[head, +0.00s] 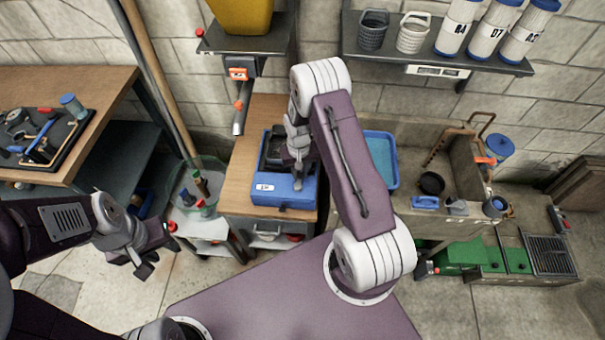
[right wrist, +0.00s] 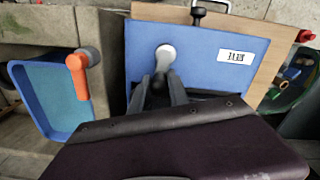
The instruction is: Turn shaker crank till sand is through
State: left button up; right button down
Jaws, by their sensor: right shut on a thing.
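The blue shaker box (head: 283,198) stands on a wooden-topped bench, with a dark tray on its top. In the right wrist view, the shaker's blue face (right wrist: 220,60) has a white label and a pale round crank hub (right wrist: 166,52). My right gripper (right wrist: 160,84) is shut on the dark crank handle just below that hub; in the head view this gripper (head: 298,178) is in front of the shaker and hides the crank. My left gripper (head: 150,258) is open and empty, low at the left, away from the shaker. I cannot see any sand.
A blue tray (head: 392,160) is just right of the bench; an orange handle (right wrist: 77,75) shows by it in the right wrist view. A yellow bin (head: 241,14) and an orange-marked spout (head: 241,105) are above and behind the shaker. A tool table (head: 90,85) stands left.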

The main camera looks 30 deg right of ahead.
jog(key=n, duration=0.2)
jog(key=a+n, duration=0.1)
jog(key=shift+w+n, duration=0.35)
jog(key=shift+n, duration=0.05)
jog(key=shift+w+a+n+b, duration=0.1)
jog(key=shift+a+n+b, duration=0.15)
jog(key=shift+n, duration=0.6)
jog(key=shift+a+n+b, duration=0.1)
jog(key=shift+a+n, duration=0.15)
jog(key=shift+n, duration=0.6)
jog(key=c, duration=1.3)
grip_release()
jog(key=shift+o, duration=0.2)
